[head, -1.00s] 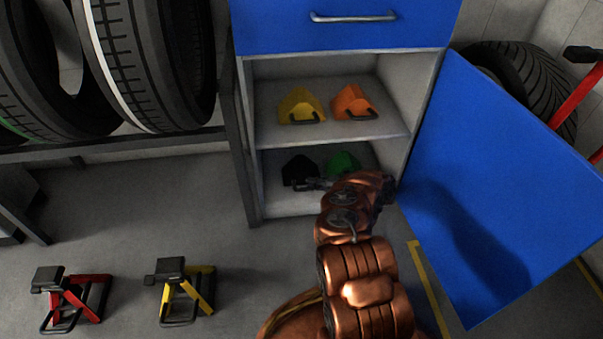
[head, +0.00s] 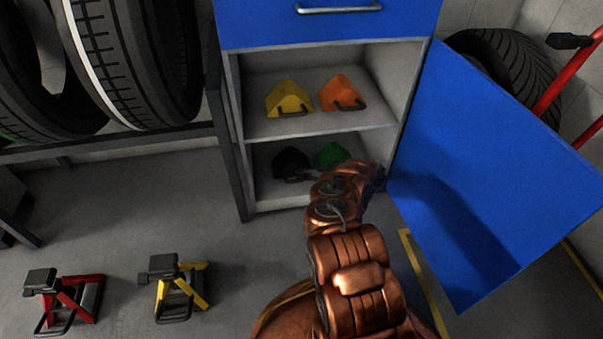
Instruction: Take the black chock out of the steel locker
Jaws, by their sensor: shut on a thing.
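The steel locker (head: 232,120) stands with its blue door open to the right. The black chock (head: 290,161) is on the left of the locker's lower compartment. A green chock (head: 331,153) sits close to its right. My gripper (head: 298,177) reaches into the lower compartment from the right and is shut on the black chock at its front, by the handle side. The dark fingers blend with the chock and the handle, so the exact grip is hard to see. My copper arm hides the lower right of the compartment.
A yellow chock (head: 289,98) and an orange chock (head: 341,93) sit on the shelf above. The open blue door (head: 490,175) bounds the right side. Red (head: 66,298) and yellow (head: 177,285) jack stands are on the floor at left. Tyres (head: 130,60) fill a rack at upper left.

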